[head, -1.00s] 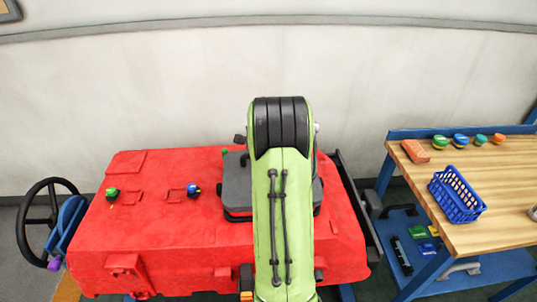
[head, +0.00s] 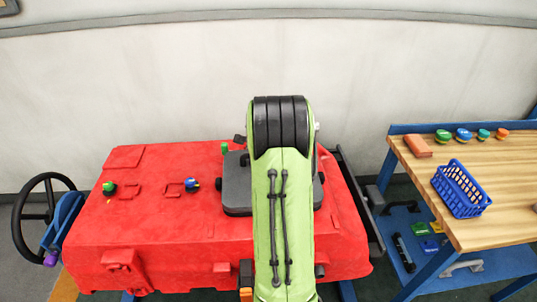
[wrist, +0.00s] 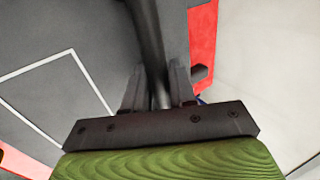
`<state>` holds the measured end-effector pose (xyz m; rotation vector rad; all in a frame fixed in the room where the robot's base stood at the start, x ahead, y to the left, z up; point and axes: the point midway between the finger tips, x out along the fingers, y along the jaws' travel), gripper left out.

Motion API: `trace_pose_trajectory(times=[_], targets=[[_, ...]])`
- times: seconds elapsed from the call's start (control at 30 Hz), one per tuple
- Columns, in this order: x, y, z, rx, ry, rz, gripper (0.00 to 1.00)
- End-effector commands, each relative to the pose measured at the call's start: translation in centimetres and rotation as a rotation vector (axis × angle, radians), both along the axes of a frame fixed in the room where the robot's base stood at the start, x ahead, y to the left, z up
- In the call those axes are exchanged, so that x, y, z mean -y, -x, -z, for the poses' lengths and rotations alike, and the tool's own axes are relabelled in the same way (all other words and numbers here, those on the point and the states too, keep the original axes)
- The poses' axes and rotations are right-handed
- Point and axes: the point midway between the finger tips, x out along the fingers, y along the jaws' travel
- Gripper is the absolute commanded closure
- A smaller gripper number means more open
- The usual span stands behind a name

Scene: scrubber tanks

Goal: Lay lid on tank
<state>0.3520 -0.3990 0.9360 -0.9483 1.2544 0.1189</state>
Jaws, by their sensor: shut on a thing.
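The red tank (head: 150,225) of the scrubber fills the lower left and middle of the head view. A dark grey lid (head: 237,192) lies flat over the tank's right part, partly hidden behind my green arm. In the wrist view the lid (wrist: 75,60) is large and close, with a pale outlined square on it. My gripper (wrist: 160,95) is shut on the dark bar-like handle of the lid (wrist: 147,30). Red tank surface (wrist: 203,40) shows past the lid's edge. Whether the lid touches the tank all round cannot be told.
A black steering wheel (head: 42,210) stands at the left. Small coloured caps, one green (head: 109,188) and one blue (head: 191,184), sit on the tank. A wooden workbench (head: 490,200) with a blue basket (head: 461,188) is at the right. A wall stands behind.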

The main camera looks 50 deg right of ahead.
Motion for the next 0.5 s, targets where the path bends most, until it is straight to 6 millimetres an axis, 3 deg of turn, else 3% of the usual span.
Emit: trace_pose_trajectory(times=[0.5], targets=[[0.01, -0.01, 0.86, 0.002, 0.002, 0.0, 1.0]])
